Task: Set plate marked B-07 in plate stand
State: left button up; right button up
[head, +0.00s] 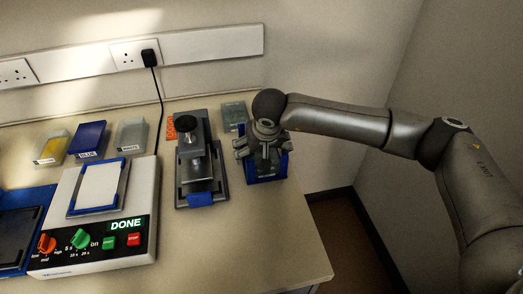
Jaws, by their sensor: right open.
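My right gripper (264,152) is open at the right end of the bench, pointing down over a blue-framed item (268,175). It covers most of that item, so I cannot tell whether this is the plate stand or a plate in it, or whether the fingers touch it. A white plate (98,186) lies in a blue-edged holder on top of the white shaker (95,237), whose display reads DONE. I cannot read a B-07 mark on anything. My left gripper is not in view.
A clear greenish box (234,115) stands behind the gripper. The front right bench top (240,235) is clear.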

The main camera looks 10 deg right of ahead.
jog(key=shift+r+p, duration=0.4)
jog(key=b+v, duration=0.3)
jog(key=v, duration=0.8)
jog(key=shift+r, duration=0.3)
jog(key=shift+s, duration=0.15)
